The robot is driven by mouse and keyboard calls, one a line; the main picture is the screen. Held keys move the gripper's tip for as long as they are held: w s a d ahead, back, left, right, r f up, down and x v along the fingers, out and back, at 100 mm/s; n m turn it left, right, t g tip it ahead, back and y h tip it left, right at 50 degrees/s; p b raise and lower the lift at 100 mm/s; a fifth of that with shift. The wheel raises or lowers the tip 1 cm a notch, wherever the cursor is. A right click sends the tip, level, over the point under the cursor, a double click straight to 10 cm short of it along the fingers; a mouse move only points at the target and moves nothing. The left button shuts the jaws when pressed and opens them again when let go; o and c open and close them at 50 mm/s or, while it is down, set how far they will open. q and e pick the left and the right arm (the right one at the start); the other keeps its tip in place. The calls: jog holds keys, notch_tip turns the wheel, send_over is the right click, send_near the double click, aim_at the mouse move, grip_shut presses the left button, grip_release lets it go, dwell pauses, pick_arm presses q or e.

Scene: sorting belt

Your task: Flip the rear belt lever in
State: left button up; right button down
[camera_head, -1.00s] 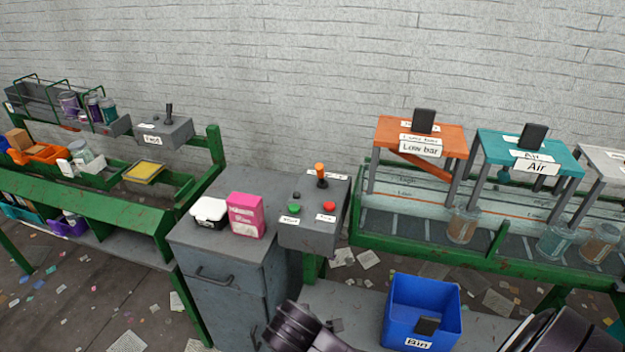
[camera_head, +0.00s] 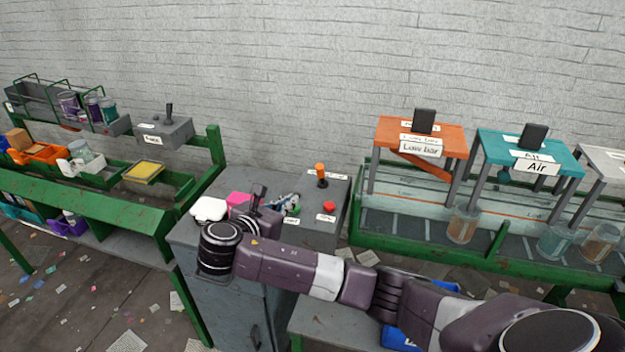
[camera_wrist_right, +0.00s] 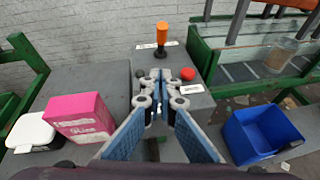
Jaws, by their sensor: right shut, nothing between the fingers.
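An orange-knobbed lever (camera_head: 321,176) stands upright at the back of the grey control box (camera_head: 319,238). It also shows in the right wrist view (camera_wrist_right: 162,36), beyond the fingers. A second, black lever (camera_head: 169,110) stands on the grey box at the left; I cannot tell from the labels which lever is the rear belt one. My right gripper (camera_head: 292,203) is over the control box, in front of the orange-knobbed lever and apart from it. In the right wrist view the gripper (camera_wrist_right: 164,76) is shut and empty. My left gripper is out of view.
A red button (camera_head: 329,206) sits at the control box's right; the green one is largely hidden by my gripper. A pink box (camera_wrist_right: 84,118) and a white container (camera_wrist_right: 31,131) stand at the left. A blue bin (camera_wrist_right: 262,132) is lower right.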

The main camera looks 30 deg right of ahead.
jog(key=p, duration=0.1)
send_near(318, 175)
jog(key=f, duration=0.1)
jog(key=d+f, duration=0.1)
jog(key=w+f, duration=0.1)
jog(key=f, duration=0.1)
jog(key=shift+w+d, duration=0.1)
jog(key=shift+d, duration=0.3)
jog(key=shift+w+d+r+p, duration=0.6)
jog(key=shift+d+r, duration=0.1)
jog(key=shift+d, duration=0.2)
jog(key=shift+w+d+r, duration=0.15)
jog(key=shift+w+d, duration=0.15)
jog(key=shift+d, duration=0.25)
jog(key=shift+w+r, duration=0.1)
